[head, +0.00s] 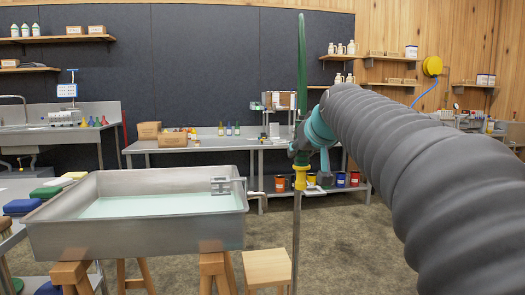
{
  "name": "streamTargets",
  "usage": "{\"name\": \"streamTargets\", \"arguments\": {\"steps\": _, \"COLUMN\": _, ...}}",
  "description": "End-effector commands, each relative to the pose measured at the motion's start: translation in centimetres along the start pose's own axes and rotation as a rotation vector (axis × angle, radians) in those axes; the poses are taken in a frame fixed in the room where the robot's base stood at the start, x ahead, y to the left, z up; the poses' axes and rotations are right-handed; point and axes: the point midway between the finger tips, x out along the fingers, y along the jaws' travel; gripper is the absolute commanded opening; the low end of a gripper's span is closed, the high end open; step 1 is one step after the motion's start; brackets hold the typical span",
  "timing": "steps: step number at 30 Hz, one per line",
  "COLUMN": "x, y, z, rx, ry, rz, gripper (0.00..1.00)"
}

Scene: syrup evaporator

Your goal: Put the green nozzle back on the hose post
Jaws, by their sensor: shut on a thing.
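My gripper (303,154), at the end of the grey ribbed arm with a teal wrist, is shut on the green nozzle (297,146). The jaws and nozzle overlap, so the exact grip is hard to see. A green hose-like length (302,62) rises upright above it. A yellow end piece (300,179) points down below the gripper. The thin hose post (296,240) stands directly below in the picture, with pale hooked ends (314,190) on a crossbar just under the yellow piece. I cannot tell whether the nozzle touches the post.
A large steel pan (135,238) with pale green liquid stands on wooden legs at left. A wooden stool (267,268) is beside the post. A steel bench (205,145) runs behind, with coloured cans (341,179) below. Open floor (350,240) lies right of the post.

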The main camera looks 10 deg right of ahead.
Motion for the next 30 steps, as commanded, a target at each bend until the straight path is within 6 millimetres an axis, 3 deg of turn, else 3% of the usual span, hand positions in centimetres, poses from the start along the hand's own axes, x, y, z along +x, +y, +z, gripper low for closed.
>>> {"name": "streamTargets", "arguments": {"steps": 30, "x": 4.2, "y": 5.0, "z": -2.5, "rx": 0.001, "ry": 0.002, "rz": 0.001, "gripper": 0.0}}
